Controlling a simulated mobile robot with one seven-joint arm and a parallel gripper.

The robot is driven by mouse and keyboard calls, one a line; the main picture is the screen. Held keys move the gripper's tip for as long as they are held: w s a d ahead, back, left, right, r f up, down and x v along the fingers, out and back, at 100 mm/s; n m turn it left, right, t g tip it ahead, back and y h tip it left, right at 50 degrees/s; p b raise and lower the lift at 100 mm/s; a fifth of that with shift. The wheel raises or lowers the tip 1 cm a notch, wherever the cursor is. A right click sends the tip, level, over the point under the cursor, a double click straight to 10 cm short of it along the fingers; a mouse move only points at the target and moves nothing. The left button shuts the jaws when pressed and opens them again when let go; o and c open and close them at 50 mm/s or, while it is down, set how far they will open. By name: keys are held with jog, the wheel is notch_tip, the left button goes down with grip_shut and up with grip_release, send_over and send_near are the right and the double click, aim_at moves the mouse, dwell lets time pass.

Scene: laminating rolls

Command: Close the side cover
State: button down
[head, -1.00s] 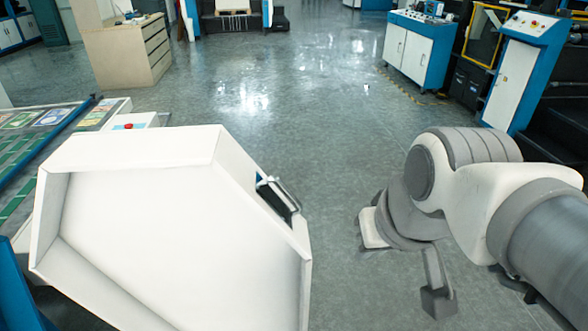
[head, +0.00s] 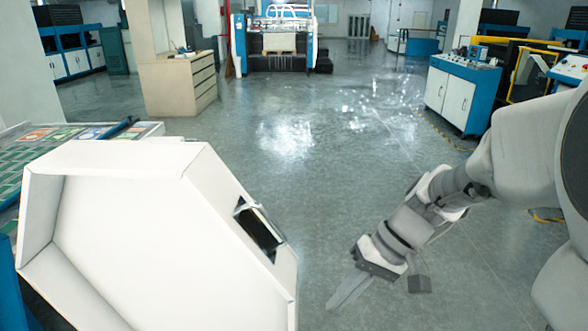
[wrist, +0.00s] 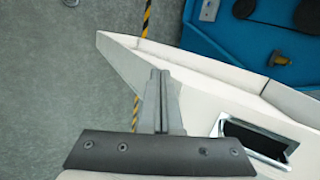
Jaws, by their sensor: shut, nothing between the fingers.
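The side cover (head: 160,235) is a large white panel with a raised rim, standing open at the lower left of the head view. A metal handle over a dark recess (head: 259,228) sits on its right edge. In the wrist view, the cover (wrist: 205,98) runs diagonally, with the handle recess (wrist: 255,140) at lower right. My gripper (head: 337,303) is to the right of the cover, pointing down and left, apart from it in the head view. Its fingers (wrist: 160,75) are together and empty, overlapping the cover's edge in the wrist view. Its lower part is hidden.
A blue machine side with dark pulleys (wrist: 270,35) lies behind the cover. A table with printed sheets (head: 40,150) is beyond it at left. A wooden drawer cabinet (head: 180,85) and a blue-white console (head: 462,93) stand farther off. The grey floor between is clear.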

jog(key=w+d+f+m+t+y+b, duration=0.1)
jog(key=w+f+m+t+y+b, duration=0.3)
jog(key=f, duration=0.6)
jog(key=w+d+f+t+y+b, duration=0.1)
jog(key=w+d+f+t+y, duration=0.3)
jog(key=f, duration=0.7)
jog(key=w+a+f+m+y+b, duration=0.1)
jog(key=w+f+m+y+b, duration=0.15)
jog(key=w+f, duration=0.55)
jog(key=s+a+f+b, duration=0.1)
jog(key=a+f+b, duration=0.1)
jog(key=a, duration=0.7)
jog(key=shift+s+n+h, duration=0.35)
jog(key=shift+s, duration=0.05)
jog(key=shift+s+f+t, duration=0.15)
jog(key=shift+s+t, duration=0.05)
jog(key=shift+t, duration=0.1)
